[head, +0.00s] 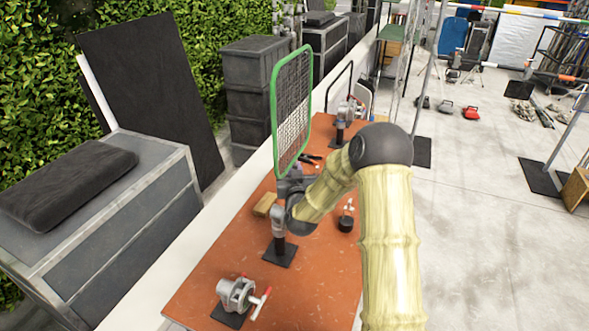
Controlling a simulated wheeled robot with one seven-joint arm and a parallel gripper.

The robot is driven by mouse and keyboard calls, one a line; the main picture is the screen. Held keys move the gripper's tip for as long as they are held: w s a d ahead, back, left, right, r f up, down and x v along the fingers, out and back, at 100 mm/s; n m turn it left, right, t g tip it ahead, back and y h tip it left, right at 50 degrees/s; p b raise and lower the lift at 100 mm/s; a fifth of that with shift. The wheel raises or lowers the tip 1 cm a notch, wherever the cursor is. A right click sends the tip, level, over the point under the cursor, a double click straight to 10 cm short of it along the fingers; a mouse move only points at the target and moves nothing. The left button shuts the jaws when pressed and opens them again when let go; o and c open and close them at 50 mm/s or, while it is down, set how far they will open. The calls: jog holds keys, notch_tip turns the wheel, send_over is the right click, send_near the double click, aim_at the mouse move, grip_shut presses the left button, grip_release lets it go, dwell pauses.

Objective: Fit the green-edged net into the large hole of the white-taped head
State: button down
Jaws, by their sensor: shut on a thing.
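The green-edged net (291,108) is a dark mesh in a green rectangular frame. It stands upright above the orange-brown table. My gripper (287,184) is shut on it at its lower end; my arm comes in from the right and partly hides the fingers. A grey metal head (238,292) with a red-tipped handle sits at the table's near end. Another grey head (346,109) with a red handle stands at the far end. A grey post (279,228) on a black base rises below my gripper, its top partly hidden. I cannot tell which head has white tape.
The table (205,262) carries a tan block (265,204), a small black pot (345,222) and dark tools (309,158). A black-framed panel (338,90) stands by the far head. Grey cases line the left. Open concrete floor (470,240) lies to the right.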

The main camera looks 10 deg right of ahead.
jog(key=shift+s+f+b, duration=0.1)
jog(key=shift+f+b, duration=2.05)
jog(key=shift+b, duration=0.45)
dwell(0.6)
jog(key=shift+f+b, duration=1.45)
jog(key=shift+b, duration=0.15)
jog(key=shift+f+b, duration=0.55)
jog(key=shift+b, duration=0.15)
jog(key=c, duration=1.3)
grip_release()
jog(key=shift+f, duration=0.1)
